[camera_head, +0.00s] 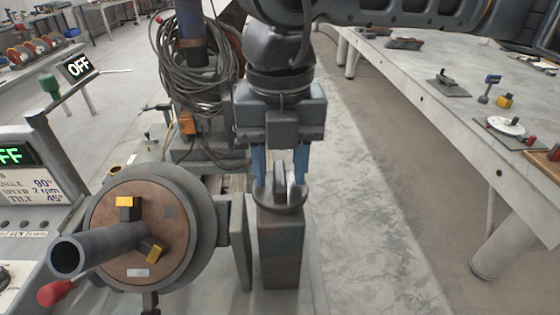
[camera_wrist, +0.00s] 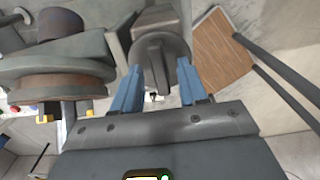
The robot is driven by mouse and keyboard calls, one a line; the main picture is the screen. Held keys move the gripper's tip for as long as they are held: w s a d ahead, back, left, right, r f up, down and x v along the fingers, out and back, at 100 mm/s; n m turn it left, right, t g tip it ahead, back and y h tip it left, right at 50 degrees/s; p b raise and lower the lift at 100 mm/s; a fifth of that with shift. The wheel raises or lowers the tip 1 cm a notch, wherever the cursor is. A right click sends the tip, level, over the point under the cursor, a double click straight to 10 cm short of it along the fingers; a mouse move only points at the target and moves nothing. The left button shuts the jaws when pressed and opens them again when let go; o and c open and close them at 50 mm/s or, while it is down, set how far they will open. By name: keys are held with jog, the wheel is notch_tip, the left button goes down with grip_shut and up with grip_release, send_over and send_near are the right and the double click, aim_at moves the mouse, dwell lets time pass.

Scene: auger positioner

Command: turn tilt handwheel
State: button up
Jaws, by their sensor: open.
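A dark grey round knob with a raised bar across it, seemingly the tilt handwheel (camera_head: 283,199), sits on top of an upright grey post (camera_head: 282,250) in the head view. In the wrist view the handwheel (camera_wrist: 152,62) is at the top middle, its raised bar lying between my fingers. My gripper (camera_head: 281,178) points down over the handwheel, with its two blue fingers apart, one on either side of the bar. In the wrist view my gripper (camera_wrist: 160,68) is also open. I cannot tell whether either finger touches the bar.
A round brown faceplate (camera_head: 170,219) with a grey pipe (camera_head: 105,247) and yellow clamps stands left of the post. A control panel (camera_head: 28,180) with a green OFF display is at far left. Coiled cables (camera_head: 190,70) hang behind. A workbench (camera_head: 430,75) stands right, across clear floor.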

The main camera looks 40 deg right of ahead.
jog(key=shift+c, duration=0.4)
grip_shut()
jog(key=shift+f+b, duration=0.1)
jog(key=shift+b, duration=0.4)
